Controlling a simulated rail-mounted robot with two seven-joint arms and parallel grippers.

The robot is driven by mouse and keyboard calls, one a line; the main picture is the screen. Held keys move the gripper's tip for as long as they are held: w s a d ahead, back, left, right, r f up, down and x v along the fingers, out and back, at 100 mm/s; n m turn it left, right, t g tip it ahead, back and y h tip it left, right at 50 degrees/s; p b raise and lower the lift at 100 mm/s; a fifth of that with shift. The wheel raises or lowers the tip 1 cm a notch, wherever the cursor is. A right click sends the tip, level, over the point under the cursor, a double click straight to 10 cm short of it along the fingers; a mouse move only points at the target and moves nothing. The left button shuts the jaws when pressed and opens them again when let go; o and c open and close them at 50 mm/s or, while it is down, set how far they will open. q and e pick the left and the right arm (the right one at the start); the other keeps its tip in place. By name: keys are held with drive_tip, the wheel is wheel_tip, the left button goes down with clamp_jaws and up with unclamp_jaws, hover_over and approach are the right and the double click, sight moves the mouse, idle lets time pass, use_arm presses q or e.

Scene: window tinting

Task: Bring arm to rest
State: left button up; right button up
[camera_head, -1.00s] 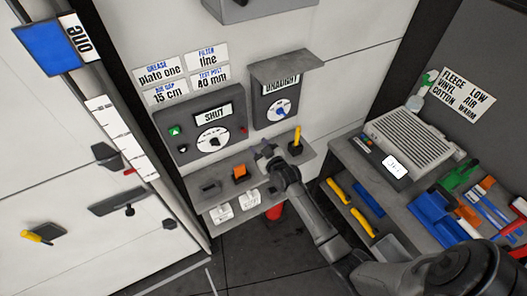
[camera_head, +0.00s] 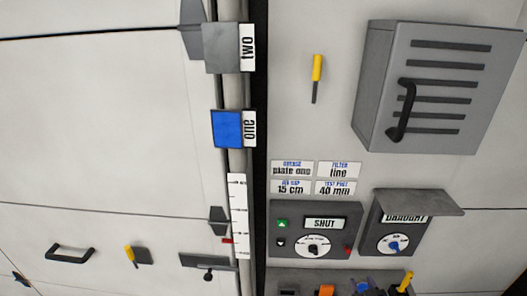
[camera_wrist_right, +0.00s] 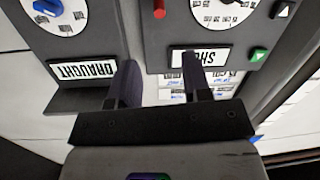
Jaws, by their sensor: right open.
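Most of my right arm is out of the head view. I do not make out my left gripper.
The SHUT panel (camera_head: 315,228) and the hooded DRAUGHT box (camera_head: 405,222) are on the wall above a grey shelf (camera_head: 445,288). A slatted grey box (camera_head: 440,85) with a black handle sticks out higher up. Blue plate one (camera_head: 227,128) hangs on the post.

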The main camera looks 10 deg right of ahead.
wheel_tip(320, 180, down, 4)
drive_tip(key=s+a+m+g+y, duration=0.1)
drive_tip(key=s+a+g+y, duration=0.1)
drive_tip(key=g, duration=0.2)
drive_tip(key=s+a+r+n+g+p, duration=0.1)
drive_tip(key=s+a+r+g+p, duration=0.15)
drive_tip(key=s+a+r, duration=0.35)
drive_tip(key=s+a+r+n+g+y+p, duration=0.1)
drive_tip(key=s+a+r+g+p, duration=0.2)
drive_tip(key=s, duration=0.6)
drive_tip(key=s+a+r+n+g+p, duration=0.1)
drive_tip(key=s+a+r+p, duration=0.1)
drive_tip(key=s+a+r, duration=0.35)
drive_tip(key=s+a+f+g+p, duration=0.1)
drive_tip(key=s+f+g+p, duration=0.1)
drive_tip(key=s, duration=0.8)
drive_tip(key=shift+s+a+f+y+p, duration=0.2)
drive_tip(key=shift+s+f+y+p, duration=0.15)
drive_tip(key=shift+f+p, duration=0.3)
drive_tip(key=shift+r, duration=0.1)
